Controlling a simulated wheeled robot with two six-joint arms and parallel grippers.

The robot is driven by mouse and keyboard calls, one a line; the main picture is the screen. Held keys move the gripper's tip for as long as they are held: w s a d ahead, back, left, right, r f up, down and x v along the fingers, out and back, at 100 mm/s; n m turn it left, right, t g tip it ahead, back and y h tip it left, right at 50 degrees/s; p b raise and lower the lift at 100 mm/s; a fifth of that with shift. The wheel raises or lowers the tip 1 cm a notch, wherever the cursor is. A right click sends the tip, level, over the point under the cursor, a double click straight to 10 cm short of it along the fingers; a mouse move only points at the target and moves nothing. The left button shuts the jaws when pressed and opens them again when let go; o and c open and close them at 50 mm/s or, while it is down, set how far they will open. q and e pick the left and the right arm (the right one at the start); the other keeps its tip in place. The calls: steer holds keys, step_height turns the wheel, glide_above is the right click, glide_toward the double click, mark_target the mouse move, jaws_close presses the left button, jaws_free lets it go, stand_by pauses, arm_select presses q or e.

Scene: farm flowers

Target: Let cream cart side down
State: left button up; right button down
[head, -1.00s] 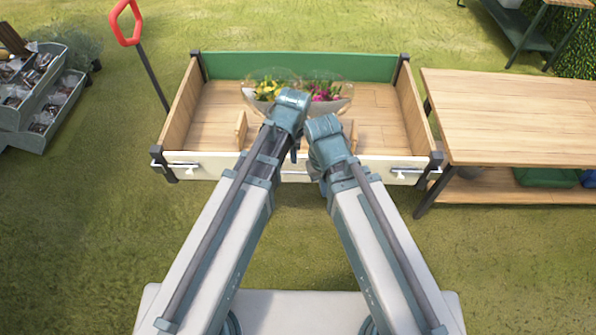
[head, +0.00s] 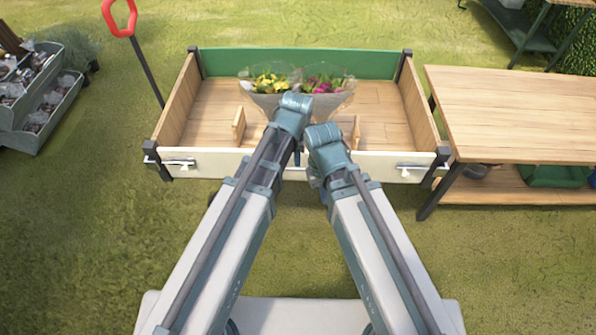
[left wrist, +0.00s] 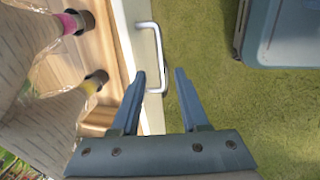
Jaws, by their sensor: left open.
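The cream cart side (head: 225,162) stands upright along the near edge of the wooden cart. In the left wrist view, a silver handle (left wrist: 155,50) sticks out from the cream side (left wrist: 140,50). My left gripper (left wrist: 160,76) is open, its two fingertips on either side of the handle's lower end in that picture; contact is unclear.
Two wrapped bouquets, yellow (head: 268,83) and pink (head: 325,85), lie in the cart between small wooden blocks. The cart's red handle (head: 118,16) rises at the left. A wooden table (head: 510,115) stands close at the right. Grass is clear in front of the cart.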

mark_target(298, 169)
arm_select(q)
steer(key=f+b, duration=0.2)
steer(key=w+f+b, duration=0.1)
steer(key=f+b, duration=0.1)
steer(key=f, duration=0.1)
steer(key=f+b, duration=0.2)
steer(key=shift+w+f+b, duration=0.25)
steer(key=shift+f+b, duration=0.1)
steer(key=shift+f, duration=0.05)
steer(key=shift+c, duration=0.3)
jaws_close()
stand_by(0.7)
